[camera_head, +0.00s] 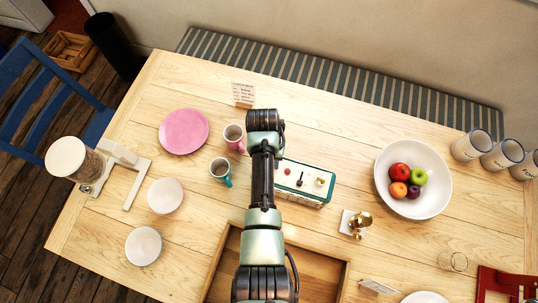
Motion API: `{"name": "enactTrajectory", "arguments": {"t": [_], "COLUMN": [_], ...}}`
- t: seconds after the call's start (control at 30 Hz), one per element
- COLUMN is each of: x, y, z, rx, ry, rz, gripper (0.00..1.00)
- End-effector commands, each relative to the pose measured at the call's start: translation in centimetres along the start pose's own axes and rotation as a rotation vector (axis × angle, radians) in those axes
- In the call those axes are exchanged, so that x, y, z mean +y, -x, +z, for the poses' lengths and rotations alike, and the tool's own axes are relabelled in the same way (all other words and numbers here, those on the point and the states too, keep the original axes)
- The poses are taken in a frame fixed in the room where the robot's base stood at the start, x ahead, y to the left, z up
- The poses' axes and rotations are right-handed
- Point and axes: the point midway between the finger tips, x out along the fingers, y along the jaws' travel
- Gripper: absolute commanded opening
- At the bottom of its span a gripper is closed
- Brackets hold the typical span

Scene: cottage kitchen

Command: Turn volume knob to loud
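A small white-topped box with green sides (311,194), perhaps a radio, sits near the middle of the table. Its top carries a red button (287,171), a dark upright lever or pointer (300,180) and a gold-coloured knob (320,182). No labels are readable, so I cannot tell which control is the volume knob or how it is set. My arm rises from the bottom of the view and passes just left of the box, covering its left edge. My gripper's fingers are not visible; the arm's far joint hides whatever lies below it.
A pink mug (234,138) and a teal mug (220,170) stand left of my arm. A brass object (358,223) on a white base and a fruit bowl (437,198) are to the right. A wooden tray (343,279) lies in front. A small card (243,94) stands behind.

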Motion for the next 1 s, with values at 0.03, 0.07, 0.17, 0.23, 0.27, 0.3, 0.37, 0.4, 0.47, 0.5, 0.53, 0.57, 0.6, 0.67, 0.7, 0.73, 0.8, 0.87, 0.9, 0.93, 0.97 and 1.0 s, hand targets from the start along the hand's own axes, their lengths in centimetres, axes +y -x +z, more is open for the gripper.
{"name": "enactTrajectory", "arguments": {"t": [0.03,0.07,0.17,0.23,0.27,0.3,0.37,0.4,0.47,0.5,0.53,0.57,0.6,0.67,0.7,0.73,0.8,0.87,0.9,0.93,0.97,1.0], "x": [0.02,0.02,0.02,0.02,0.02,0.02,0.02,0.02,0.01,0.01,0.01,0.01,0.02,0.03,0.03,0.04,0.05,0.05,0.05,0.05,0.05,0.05], "y": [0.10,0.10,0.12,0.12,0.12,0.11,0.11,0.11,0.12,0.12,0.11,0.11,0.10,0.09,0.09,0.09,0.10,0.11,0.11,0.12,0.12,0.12], "z": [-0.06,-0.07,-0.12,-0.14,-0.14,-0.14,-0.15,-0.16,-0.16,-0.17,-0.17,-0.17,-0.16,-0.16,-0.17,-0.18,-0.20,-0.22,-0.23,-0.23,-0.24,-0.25], "rx": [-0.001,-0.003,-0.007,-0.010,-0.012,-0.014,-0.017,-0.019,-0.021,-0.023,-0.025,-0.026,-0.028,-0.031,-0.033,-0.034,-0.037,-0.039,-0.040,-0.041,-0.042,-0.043], "ry": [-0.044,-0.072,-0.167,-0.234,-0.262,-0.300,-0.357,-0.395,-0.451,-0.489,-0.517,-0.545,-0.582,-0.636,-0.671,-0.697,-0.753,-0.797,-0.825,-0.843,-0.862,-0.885], "rz": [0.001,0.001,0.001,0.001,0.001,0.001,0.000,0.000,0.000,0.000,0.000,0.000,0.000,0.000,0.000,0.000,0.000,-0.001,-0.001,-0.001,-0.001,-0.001], "gripper": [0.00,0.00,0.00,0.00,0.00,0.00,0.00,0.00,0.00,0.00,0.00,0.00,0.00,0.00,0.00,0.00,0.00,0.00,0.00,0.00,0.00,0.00]}}
